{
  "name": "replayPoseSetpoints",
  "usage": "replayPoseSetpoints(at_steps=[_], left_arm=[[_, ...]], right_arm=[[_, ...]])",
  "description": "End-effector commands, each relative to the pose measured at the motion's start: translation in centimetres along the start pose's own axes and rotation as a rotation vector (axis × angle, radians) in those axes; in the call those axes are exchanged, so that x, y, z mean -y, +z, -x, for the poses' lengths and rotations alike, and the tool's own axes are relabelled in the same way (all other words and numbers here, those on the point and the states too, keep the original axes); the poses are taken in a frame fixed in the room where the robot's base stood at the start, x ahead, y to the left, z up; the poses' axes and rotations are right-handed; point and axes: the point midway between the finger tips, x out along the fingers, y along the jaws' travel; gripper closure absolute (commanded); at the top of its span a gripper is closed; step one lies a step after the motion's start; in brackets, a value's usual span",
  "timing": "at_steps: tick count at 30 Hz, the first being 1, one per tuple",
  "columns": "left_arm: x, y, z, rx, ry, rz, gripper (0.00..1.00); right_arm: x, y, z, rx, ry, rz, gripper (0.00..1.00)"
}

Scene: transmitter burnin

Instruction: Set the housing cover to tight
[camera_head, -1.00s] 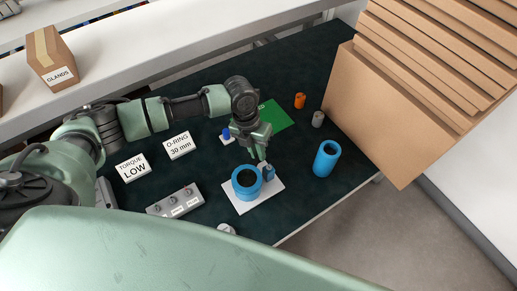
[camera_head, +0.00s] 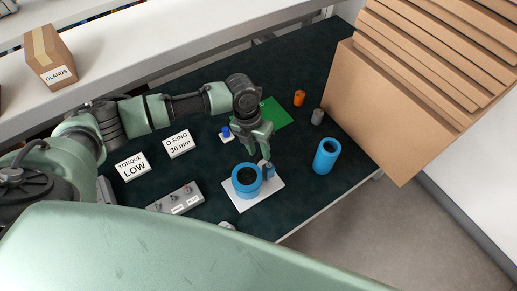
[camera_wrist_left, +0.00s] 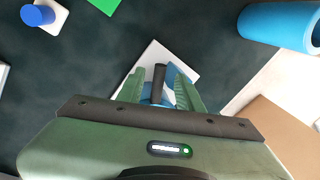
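The blue round housing (camera_head: 246,181), with a dark round top, stands on a white plate (camera_head: 242,204). A small blue part with a dark upright stem (camera_head: 267,170) adjoins its right side. My left gripper (camera_head: 258,153) is just above this part, pointing down, its fingers spread. In the left wrist view the dark stem (camera_wrist_left: 159,76) shows between the two green fingers, with gaps on both sides, and blue parts show partly hidden below. I cannot tell how tight the cover is. My right gripper is not in view.
A blue cylinder (camera_head: 325,157) stands to the right, with grey (camera_head: 317,117) and orange (camera_head: 299,98) pieces behind it. A small blue-topped piece (camera_head: 226,133), a green sheet (camera_head: 273,113), "TORQUE LOW" (camera_head: 132,167) and "O-RING 30 mm" (camera_head: 178,144) signs, and a grey switch box (camera_head: 176,200) are nearby.

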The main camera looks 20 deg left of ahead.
Motion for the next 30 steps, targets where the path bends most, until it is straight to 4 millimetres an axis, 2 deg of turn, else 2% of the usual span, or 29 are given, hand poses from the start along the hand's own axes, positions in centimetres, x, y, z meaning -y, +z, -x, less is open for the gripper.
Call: replayPoseSetpoints(at_steps=[5, 12, 16, 21, 30], left_arm=[[0.0, 0.1, 1.3, 0.002, -0.001, 0.0, 0.64], [-0.1, 0.1, 5.5, 0.004, 0.001, -0.002, 0.64], [0.0, 0.1, 7.0, 0.003, 0.0, -0.001, 0.64], [0.0, 0.0, 7.8, 0.0, 0.0, 0.0, 0.64], [0.0, 0.0, 7.8, 0.0, 0.0, 0.0, 0.64]], right_arm=[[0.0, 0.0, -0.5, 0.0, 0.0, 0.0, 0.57], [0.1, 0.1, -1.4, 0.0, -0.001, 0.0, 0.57], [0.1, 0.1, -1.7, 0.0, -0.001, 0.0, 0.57], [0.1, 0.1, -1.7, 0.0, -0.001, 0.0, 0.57], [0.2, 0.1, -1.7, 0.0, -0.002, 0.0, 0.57]])
